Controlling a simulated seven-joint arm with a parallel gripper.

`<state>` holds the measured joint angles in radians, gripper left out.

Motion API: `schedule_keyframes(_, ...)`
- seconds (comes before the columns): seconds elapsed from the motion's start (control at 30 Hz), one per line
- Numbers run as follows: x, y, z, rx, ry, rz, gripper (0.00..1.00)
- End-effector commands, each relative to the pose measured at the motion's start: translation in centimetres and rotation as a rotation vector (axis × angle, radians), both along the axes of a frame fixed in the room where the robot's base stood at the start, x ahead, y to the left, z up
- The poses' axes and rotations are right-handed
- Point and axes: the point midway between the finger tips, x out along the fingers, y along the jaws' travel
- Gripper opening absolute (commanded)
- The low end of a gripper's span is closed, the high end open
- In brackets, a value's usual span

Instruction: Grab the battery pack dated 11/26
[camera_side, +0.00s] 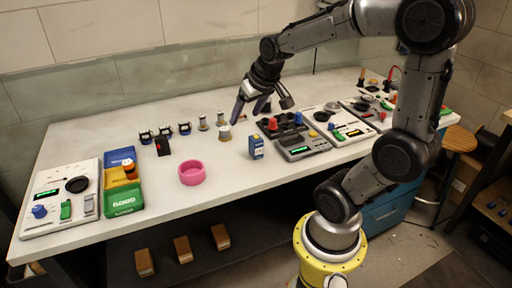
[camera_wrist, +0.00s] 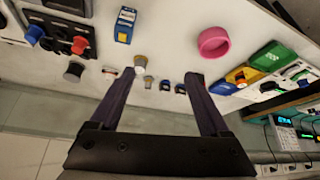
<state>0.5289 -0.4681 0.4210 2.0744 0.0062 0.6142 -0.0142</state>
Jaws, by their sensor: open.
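A small blue box-shaped pack (camera_side: 256,147) with a pale label stands on the white bench near its front edge. It also shows at the top of the wrist view (camera_wrist: 124,25). A small black block with a red part (camera_side: 162,146) sits further left on the bench. I cannot read a date on either, so I cannot tell which is the pack dated 11/26. My gripper (camera_side: 251,111) is open and empty above the back of the bench, behind the blue pack. Its two dark fingers are spread apart in the wrist view (camera_wrist: 160,75).
A pink ring (camera_side: 192,173) lies mid-bench. Several spools and small dark parts stand behind it. Blue, yellow and green bins (camera_side: 125,200) and a control panel (camera_side: 58,198) are at left. Grey instruments (camera_side: 303,147) crowd the right. Bare bench lies around the pink ring.

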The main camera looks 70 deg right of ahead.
Motion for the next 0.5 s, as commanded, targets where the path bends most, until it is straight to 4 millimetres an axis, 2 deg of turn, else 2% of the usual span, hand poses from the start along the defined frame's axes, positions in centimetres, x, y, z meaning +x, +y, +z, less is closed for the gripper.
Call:
schedule_keyframes(0.03,-0.6,-2.2,-1.3,0.016,0.026,-0.069,0.8)
schedule_keyframes(0.1,-1.4,-4.2,-2.5,0.035,0.052,-0.134,0.8)
schedule_keyframes(0.2,-2.7,-5.8,-3.8,0.058,0.079,-0.196,0.8)
schedule_keyframes(0.37,-3.5,-6.7,-4.6,0.067,0.088,-0.233,0.8)
schedule_keyframes(0.5,-2.9,-7.2,-6.6,0.069,0.091,-0.231,0.8)
